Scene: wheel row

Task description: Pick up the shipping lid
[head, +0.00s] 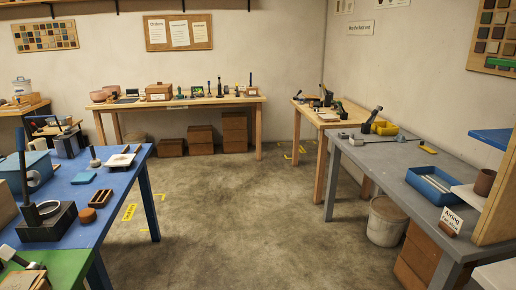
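I cannot pick out a shipping lid for certain in the head view; things at this distance are small. Brown boxes stand on the floor under the back table: a low one (171,147), a middle one (200,140) and a taller stack (235,132). A brown box (158,91) sits on the back table. Whether any of these has a loose lid is too small to tell. Neither of my grippers shows in this view.
A blue table (128,176) stands at the left, with a green tabletop (68,268) in front. A grey table (385,155) with a blue tray (434,185) stands at the right. A grey bucket (385,222) is beneath it. The floor (220,215) between is clear.

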